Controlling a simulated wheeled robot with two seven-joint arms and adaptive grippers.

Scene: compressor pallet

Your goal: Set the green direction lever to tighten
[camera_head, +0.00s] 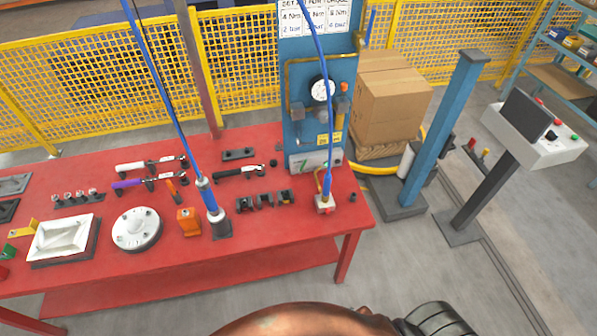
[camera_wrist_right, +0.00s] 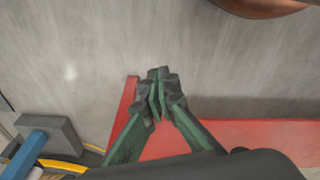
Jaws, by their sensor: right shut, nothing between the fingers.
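The green direction lever cannot be made out for certain in either view. A small green part (camera_head: 8,252) lies at the left edge of the red table, too small to identify. A grey tool (camera_head: 212,205) on a blue hose stands upright in a dark holder on the table. A second blue hose runs down to a small pale block with red (camera_head: 324,206) near the table's right end. My right gripper (camera_wrist_right: 158,90) shows in the right wrist view with its green fingers shut and empty, over the edge of the red table.
The red table (camera_head: 250,250) carries wrenches, sockets, a white tray (camera_head: 60,238) and a round flange (camera_head: 136,228). A blue panel with a gauge (camera_head: 322,89) stands behind it. A copper-coloured rounded body (camera_head: 285,320) is in front. A blue post (camera_head: 440,130) stands at right.

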